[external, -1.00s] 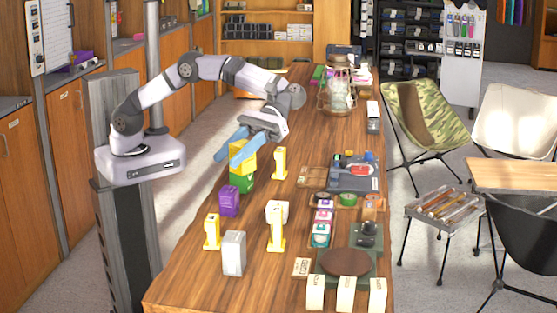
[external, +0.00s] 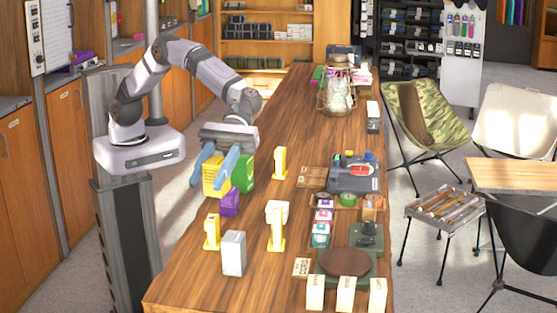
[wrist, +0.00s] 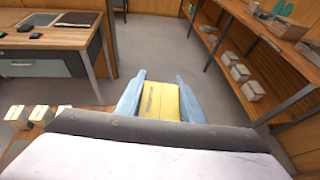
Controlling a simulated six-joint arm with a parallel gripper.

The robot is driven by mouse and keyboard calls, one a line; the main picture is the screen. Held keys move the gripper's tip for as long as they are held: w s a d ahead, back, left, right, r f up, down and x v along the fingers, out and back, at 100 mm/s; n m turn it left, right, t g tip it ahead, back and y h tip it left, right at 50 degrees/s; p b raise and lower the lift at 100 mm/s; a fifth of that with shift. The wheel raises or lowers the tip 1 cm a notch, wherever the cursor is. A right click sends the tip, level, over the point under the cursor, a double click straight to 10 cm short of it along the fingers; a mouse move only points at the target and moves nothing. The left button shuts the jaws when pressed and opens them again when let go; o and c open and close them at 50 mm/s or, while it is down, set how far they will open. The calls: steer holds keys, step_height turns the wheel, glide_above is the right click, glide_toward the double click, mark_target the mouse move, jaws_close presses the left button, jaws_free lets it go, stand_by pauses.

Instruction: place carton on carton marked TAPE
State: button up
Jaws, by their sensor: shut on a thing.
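My gripper (external: 217,168) is shut on a yellow carton (external: 213,179), with blue fingers on either side of it. The yellow carton also shows between the fingers in the wrist view (wrist: 158,100), with dark lettering too small to read. In the external view it hangs near the table's left edge, left of a green carton (external: 243,175) that stands on the table and is partly hidden by a finger. A purple carton (external: 230,203) stands in front of the green one, and a grey carton (external: 234,253) stands nearer the front. I cannot read TAPE on any carton.
Yellow-and-white upright items (external: 277,228) stand right of the cartons, with a smaller one (external: 212,232) near the left edge. A dark tray of goods (external: 355,183) and a brown round board (external: 346,262) are further right. The wooden table (external: 300,105) is clear behind the cartons.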

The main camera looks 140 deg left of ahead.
step_height(320, 180, down, 11)
steer(key=w+a+n+t+y+p, duration=0.1)
steer(key=w+a, duration=0.1)
steer(key=shift+w+a+r+n+t, duration=0.15)
steer(key=shift+w+a+n+t, duration=0.1)
steer(key=shift+a+n+t, duration=0.15)
stand_by(0.6)
steer(key=shift+f, duration=0.25)
steer(key=o, duration=1.1)
steer(key=shift+r, duration=0.1)
steer(key=b+v, duration=0.1)
steer(key=v, duration=0.5)
steer(key=b+v, duration=0.1)
steer(key=v, duration=0.5)
steer(key=shift+d+r+b, duration=0.1)
steer(key=shift+r+b, duration=0.15)
steer(key=shift+b, duration=0.05)
